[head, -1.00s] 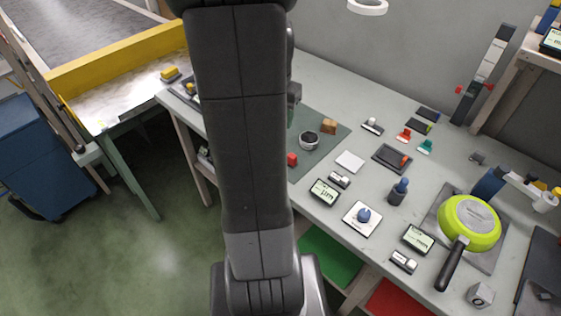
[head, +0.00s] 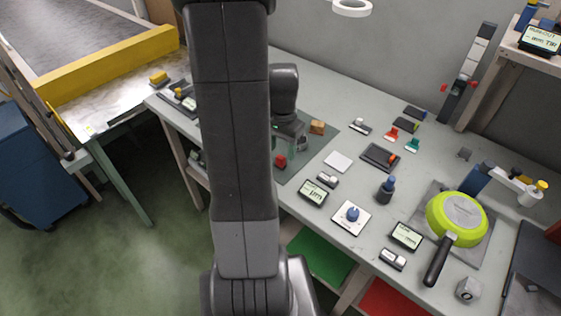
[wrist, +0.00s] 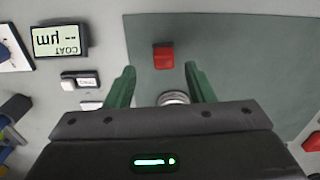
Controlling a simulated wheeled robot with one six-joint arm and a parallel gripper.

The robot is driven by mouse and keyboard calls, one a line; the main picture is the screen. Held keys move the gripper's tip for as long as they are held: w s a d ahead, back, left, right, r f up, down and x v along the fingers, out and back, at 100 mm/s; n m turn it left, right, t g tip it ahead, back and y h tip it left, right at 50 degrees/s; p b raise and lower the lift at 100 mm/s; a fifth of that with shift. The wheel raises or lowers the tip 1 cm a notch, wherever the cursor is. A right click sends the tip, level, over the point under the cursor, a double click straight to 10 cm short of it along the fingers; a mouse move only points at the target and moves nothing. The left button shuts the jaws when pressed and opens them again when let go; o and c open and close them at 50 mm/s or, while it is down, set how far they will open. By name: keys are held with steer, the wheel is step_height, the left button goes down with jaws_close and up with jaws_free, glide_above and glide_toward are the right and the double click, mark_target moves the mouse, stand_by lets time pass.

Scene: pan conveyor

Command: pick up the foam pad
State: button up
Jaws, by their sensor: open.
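I cannot tell for certain which item is the foam pad. A thin white square (head: 338,161) lies flat on the bench right of the green mat. A small red block (head: 280,161) sits on the mat; it also shows in the wrist view (wrist: 163,57). A brown block (head: 317,127) stands at the mat's right corner. My gripper (head: 303,143) is open above the mat. In the wrist view its green fingers (wrist: 160,75) are apart, with a round silver-rimmed item (wrist: 173,97) between and below them, partly hidden by the gripper body.
The green mat (wrist: 235,60) lies under my gripper. Nearby are a display (head: 313,193), a blue-knobbed plate (head: 351,217), a dark tray (head: 380,157) and a blue-topped bottle (head: 386,189). A lime pan (head: 457,218) is at the right. A yellow-edged conveyor (head: 110,65) is at the left.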

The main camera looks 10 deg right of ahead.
mark_target(280, 157)
steer(key=shift+w+a+f, duration=0.1)
steer(key=shift+f, duration=1.2)
steer(key=shift+w+a+f, duration=0.1)
steer(key=shift+f, duration=1.15)
steer(key=c, duration=1)
steer(key=shift+r, duration=5.1)
steer(key=o, duration=0.5)
steer(key=c, duration=0.4)
